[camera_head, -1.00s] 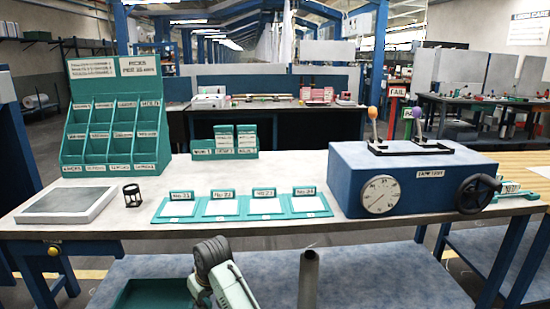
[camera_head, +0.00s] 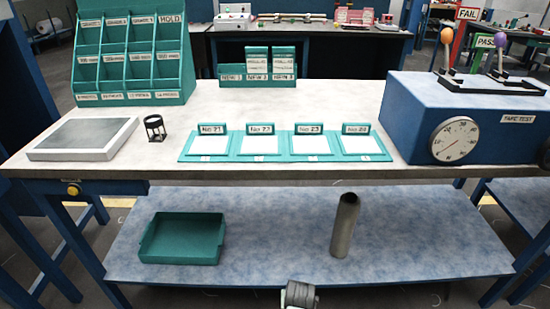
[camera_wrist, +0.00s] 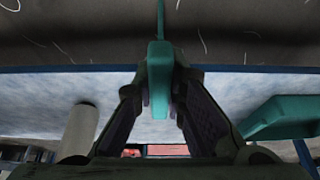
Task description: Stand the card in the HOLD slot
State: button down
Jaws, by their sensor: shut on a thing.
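My gripper (camera_wrist: 160,78) is shut on a teal card (camera_wrist: 158,92) in the wrist view. The card is seen nearly edge-on, with its face and writing hidden. The HOLD slot (camera_head: 171,30) is at the top right of the green sorting rack (camera_head: 122,100), at the back left of the bench in the head view. No card shows in that slot. In the head view only a piece of my arm shows at the bottom edge; gripper and card are out of that view, and the wrist view places them near the lower shelf.
A teal tray (camera_head: 182,238) and grey tube (camera_head: 345,225) are on the lower shelf (camera_head: 280,240).

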jog(key=a, duration=0.6)
jog(key=shift+s, duration=0.1)
jog(key=shift+d, duration=0.25)
